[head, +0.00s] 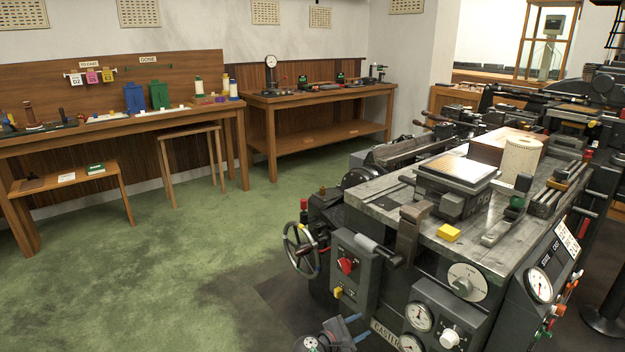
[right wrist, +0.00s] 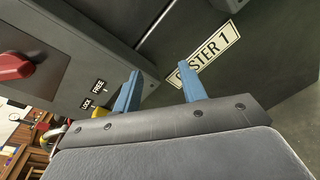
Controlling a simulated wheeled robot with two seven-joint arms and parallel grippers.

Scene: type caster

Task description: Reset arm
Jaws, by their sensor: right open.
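My right gripper (head: 362,326) shows at the bottom edge of the head view, low in front of the type caster (head: 376,214). In the right wrist view its two blue fingers (right wrist: 158,80) stand apart with nothing between them. Beyond them are the caster's dark front panel (right wrist: 235,75) and a "CASTER 1" label (right wrist: 215,52), partly covered by a finger. A red knob (right wrist: 14,67) and a FREE/LOCK marking (right wrist: 92,95) are at the left. Whether the fingers touch the panel cannot be told. My left gripper is not in view.
A long bench (head: 120,131) and a second table (head: 318,98) stand along the walls. Green floor (head: 190,260) lies clear at the left.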

